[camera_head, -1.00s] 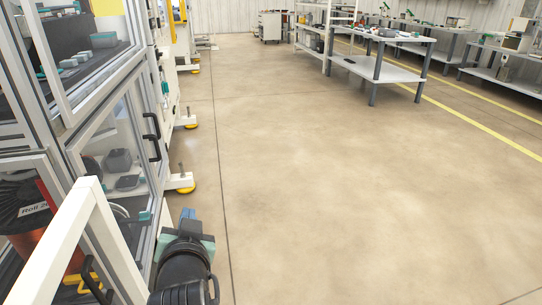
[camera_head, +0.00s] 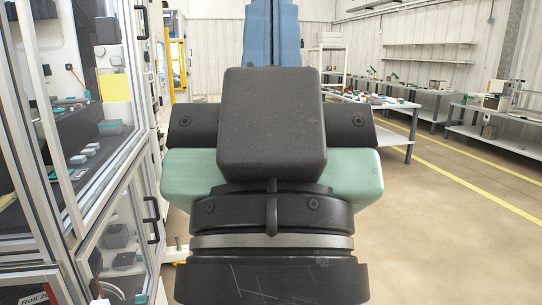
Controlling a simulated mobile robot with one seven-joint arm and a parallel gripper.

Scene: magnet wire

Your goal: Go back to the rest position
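A glass-doored machine cabinet (camera_head: 148,190) with black handles stands close on the left. A workbench (camera_head: 398,104) with small parts stands behind my gripper to the right. More benches (camera_head: 505,138) line the right wall. The floor (camera_head: 440,230) at the right is clear.

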